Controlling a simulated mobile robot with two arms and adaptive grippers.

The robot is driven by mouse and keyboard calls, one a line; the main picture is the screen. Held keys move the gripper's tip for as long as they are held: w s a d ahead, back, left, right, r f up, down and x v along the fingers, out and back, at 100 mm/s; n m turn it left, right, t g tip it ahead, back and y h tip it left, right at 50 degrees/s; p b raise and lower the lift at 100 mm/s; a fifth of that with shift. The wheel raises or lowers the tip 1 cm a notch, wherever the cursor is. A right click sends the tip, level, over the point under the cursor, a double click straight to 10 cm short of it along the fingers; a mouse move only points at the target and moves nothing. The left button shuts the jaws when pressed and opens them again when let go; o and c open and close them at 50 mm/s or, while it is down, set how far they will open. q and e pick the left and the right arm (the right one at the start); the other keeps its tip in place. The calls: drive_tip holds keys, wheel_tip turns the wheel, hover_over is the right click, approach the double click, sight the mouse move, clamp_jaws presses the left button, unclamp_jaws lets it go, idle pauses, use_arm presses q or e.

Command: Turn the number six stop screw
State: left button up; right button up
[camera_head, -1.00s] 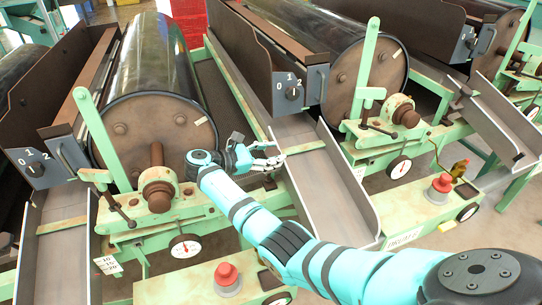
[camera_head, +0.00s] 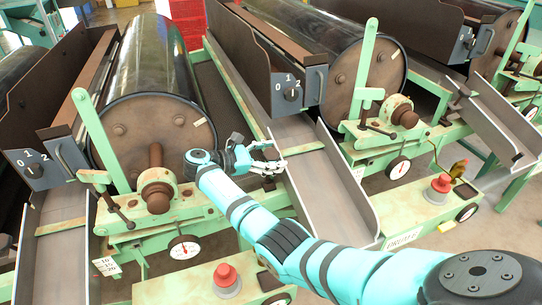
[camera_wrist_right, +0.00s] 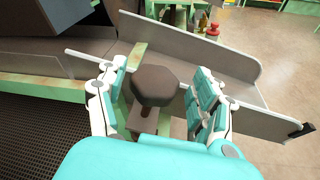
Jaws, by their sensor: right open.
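In the right wrist view a dark brown many-sided screw head (camera_wrist_right: 155,86) on a short stem stands between the two fingers of my right gripper (camera_wrist_right: 158,92). The fingers are apart, one on each side, with a gap on both sides of the head. No number is readable on this screw. In the head view my right gripper (camera_head: 268,158) is at the near end of the middle machine's rail, beside the grey chute (camera_head: 325,180), and mostly hides the screw. My left gripper is not in view.
The grey chute wall (camera_wrist_right: 215,55) rises just beyond the fingers in the wrist view. A black drum (camera_head: 155,70) with a brown knob (camera_head: 158,198) stands left of my arm. Red buttons (camera_head: 225,274) sit on green boxes below. A pale rod (camera_wrist_right: 85,56) lies near the left finger.

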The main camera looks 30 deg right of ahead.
drive_tip(key=v, duration=1.2)
